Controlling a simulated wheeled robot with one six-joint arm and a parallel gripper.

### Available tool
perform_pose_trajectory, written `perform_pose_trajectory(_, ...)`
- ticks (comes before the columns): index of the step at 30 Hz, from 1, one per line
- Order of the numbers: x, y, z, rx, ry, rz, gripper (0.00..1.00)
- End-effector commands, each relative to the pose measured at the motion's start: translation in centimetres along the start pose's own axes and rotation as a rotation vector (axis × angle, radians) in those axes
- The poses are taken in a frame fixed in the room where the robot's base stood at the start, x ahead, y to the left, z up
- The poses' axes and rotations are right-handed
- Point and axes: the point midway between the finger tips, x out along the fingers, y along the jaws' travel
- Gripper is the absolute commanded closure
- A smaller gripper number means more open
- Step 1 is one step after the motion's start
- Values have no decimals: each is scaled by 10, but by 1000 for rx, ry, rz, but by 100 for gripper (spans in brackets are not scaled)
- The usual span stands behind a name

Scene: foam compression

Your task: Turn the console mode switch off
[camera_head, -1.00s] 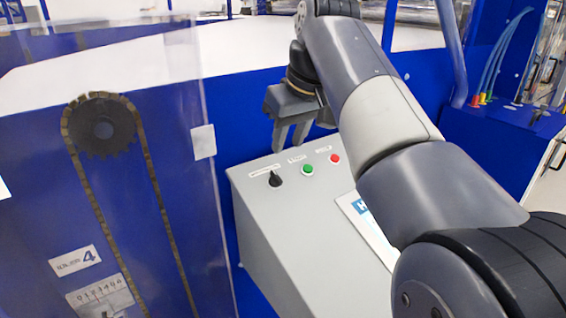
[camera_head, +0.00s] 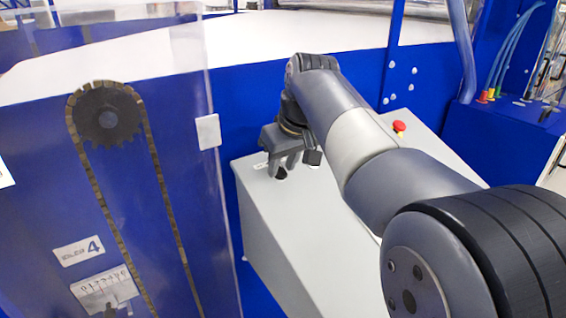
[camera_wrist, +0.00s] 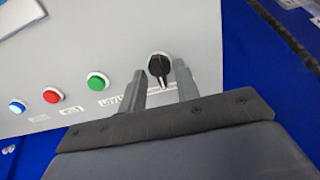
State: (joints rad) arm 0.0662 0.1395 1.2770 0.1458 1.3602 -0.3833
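The console (camera_head: 290,235) is a light grey box with a sloped top panel. Its black mode switch (camera_wrist: 159,67) is a rotary knob on a white ring, seen in the wrist view near the tips of my gripper; its pointer runs roughly up and down in that picture. In the head view the knob (camera_head: 281,173) shows just below the fingers. My gripper (camera_wrist: 160,78) is open, with one finger on each side of the knob's lower part. I cannot tell whether the fingers touch it. In the head view my gripper (camera_head: 284,168) is over the panel's left end.
In the wrist view a green button (camera_wrist: 97,82), a red button (camera_wrist: 53,95) and a blue button (camera_wrist: 18,105) line the panel. A red emergency stop (camera_head: 399,127) sits at the console's back right. A clear guard with a chain and sprocket (camera_head: 107,115) stands left.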

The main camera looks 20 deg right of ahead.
Motion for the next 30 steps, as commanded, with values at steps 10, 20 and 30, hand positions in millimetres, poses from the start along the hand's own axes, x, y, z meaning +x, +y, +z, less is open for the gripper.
perform_pose_trajectory(10, 0, 0, 0, 0, 0, 0, 84)
perform_pose_trajectory(20, 0, 0, 0, -6, 0, 0, 99)
perform_pose_trajectory(30, -2, 0, -1, -139, 1, -1, 99)
